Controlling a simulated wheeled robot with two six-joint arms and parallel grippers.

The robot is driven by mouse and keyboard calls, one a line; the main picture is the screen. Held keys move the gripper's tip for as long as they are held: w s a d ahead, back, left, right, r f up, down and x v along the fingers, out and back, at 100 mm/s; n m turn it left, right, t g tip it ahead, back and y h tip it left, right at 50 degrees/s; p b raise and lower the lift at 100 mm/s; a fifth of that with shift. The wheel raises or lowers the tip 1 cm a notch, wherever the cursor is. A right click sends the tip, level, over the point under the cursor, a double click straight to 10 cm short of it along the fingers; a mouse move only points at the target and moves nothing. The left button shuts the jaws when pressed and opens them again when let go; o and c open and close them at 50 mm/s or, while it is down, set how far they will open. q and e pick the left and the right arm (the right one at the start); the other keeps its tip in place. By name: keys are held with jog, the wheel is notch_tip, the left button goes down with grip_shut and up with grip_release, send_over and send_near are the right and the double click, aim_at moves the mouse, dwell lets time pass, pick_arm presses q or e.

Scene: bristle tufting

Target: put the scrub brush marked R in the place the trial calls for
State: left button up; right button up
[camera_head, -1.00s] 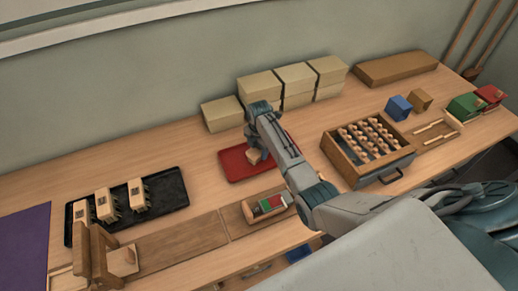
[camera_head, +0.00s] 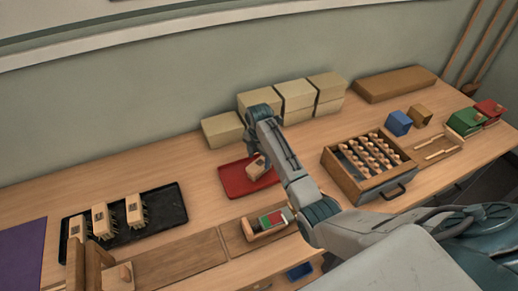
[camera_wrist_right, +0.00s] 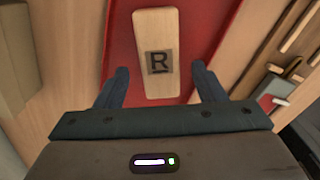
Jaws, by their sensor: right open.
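My right gripper (camera_wrist_right: 160,72) is open, with one finger on either side of the brush's near end and gaps between. In the head view the right gripper (camera_head: 257,151) is over the tray, partly hidden by its own arm. Several other scrub brushes (camera_head: 102,218) stand on a black tray (camera_head: 168,203) at the left. My left gripper is out of view.
Stacked cardboard boxes (camera_head: 258,99) stand behind the red tray. A wooden box with rows of pegs (camera_head: 340,172) is at right. A small wooden holder with green and red pieces (camera_head: 250,234) is in front. A purple mat (camera_head: 20,255) lies far left; a wooden stand (camera_head: 76,265) is near front left.

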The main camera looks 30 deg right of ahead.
aim_at(259, 163)
notch_tip(259, 163, up, 7)
jog(key=b, duration=0.1)
jog(key=shift+b, duration=0.3)
dwell(0.4)
